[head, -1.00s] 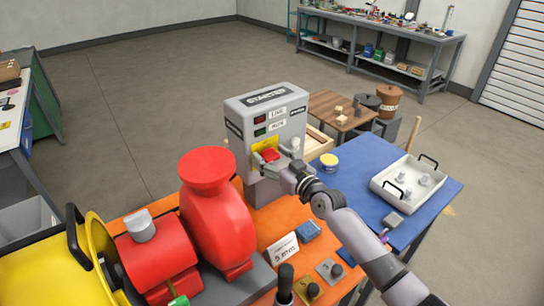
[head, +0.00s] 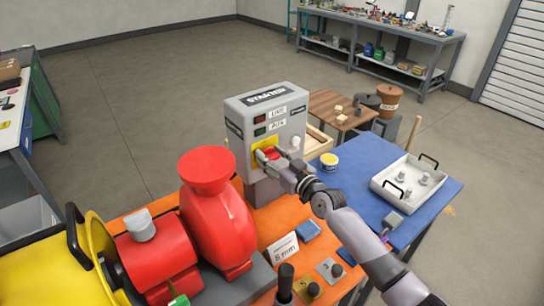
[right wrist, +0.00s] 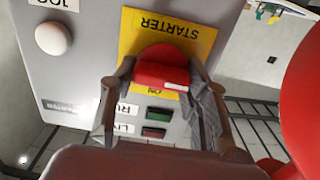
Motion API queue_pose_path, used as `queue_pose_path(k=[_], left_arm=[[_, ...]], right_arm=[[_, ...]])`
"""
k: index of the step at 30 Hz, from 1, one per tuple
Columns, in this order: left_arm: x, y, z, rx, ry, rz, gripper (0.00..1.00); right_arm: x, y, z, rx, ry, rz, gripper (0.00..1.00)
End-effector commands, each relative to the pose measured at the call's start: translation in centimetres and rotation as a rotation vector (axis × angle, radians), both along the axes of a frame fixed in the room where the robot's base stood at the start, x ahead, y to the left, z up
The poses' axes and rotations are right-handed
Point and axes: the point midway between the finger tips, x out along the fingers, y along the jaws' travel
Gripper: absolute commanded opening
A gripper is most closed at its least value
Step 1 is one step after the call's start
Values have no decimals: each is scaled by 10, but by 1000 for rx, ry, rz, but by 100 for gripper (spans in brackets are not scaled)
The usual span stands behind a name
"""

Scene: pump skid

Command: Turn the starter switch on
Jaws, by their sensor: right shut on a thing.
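The grey starter box (head: 265,120) stands on the orange table, with a yellow plate (head: 259,145) on its front. The red starter switch (head: 268,153) sits on that plate. In the right wrist view, which looks upside down, the red switch (right wrist: 160,72) has a white mark on its bar, near an ON label. My right gripper (head: 274,161) is at the switch. The right wrist view shows its fingers (right wrist: 160,85) on both sides of the red bar, shut on it. My left gripper does not show.
A white round button (right wrist: 53,38) is beside the yellow plate. The red pump (head: 212,215) stands close left of the box. A small card (head: 283,248) stands in front.

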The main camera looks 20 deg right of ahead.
Motion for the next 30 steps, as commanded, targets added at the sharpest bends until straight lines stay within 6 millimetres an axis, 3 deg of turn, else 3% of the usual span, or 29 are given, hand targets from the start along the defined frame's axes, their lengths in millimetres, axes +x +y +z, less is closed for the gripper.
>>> queue_pose_path(k=[11,30], left_arm=[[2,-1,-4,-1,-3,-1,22],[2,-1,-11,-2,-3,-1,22]], right_arm=[[0,-2,-1,154,55,-1,15],[2,-5,-2,718,259,0,15]])
